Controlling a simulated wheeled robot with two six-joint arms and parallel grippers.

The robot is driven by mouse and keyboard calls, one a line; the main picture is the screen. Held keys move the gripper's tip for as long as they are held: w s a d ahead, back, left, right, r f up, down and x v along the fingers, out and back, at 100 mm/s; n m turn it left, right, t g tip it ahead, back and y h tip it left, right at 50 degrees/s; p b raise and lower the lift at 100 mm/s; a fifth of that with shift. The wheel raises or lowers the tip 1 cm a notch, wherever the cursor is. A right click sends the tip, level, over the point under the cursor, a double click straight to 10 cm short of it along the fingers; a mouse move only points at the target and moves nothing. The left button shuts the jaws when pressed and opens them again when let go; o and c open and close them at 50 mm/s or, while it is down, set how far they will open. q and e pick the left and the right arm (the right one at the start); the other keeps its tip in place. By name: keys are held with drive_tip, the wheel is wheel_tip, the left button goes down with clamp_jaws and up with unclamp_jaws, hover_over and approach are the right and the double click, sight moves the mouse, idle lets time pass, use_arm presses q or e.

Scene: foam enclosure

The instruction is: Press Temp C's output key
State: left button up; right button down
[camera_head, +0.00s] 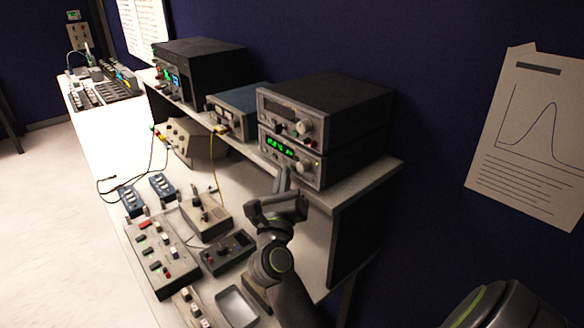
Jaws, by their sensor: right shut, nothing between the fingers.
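Two grey bench instruments with dark casings are stacked on the shelf at the centre right. The upper unit (283,113) has a dark display and a large knob. The lower unit (289,160) shows a lit green readout and a small knob. No label is legible, so I cannot tell which device is Temp C or pick out its output key. My right gripper (285,178) is shut and empty, its tips pointing up just before the lower unit's front panel and partly covering it. I cannot tell whether they touch. My left gripper is not in view.
A blue-topped unit (235,104) and a black instrument (200,65) stand further left on the shelf (350,183). Control boxes with switches, such as a beige panel (160,250), and a grey tray (237,305) crowd the bench below. A yellow cable (214,165) hangs off the shelf.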

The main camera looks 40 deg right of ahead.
drive_tip(key=shift+d, duration=0.3)
idle(0.5)
drive_tip(key=shift+a, duration=0.15)
idle(0.3)
drive_tip(key=shift+a, duration=0.6)
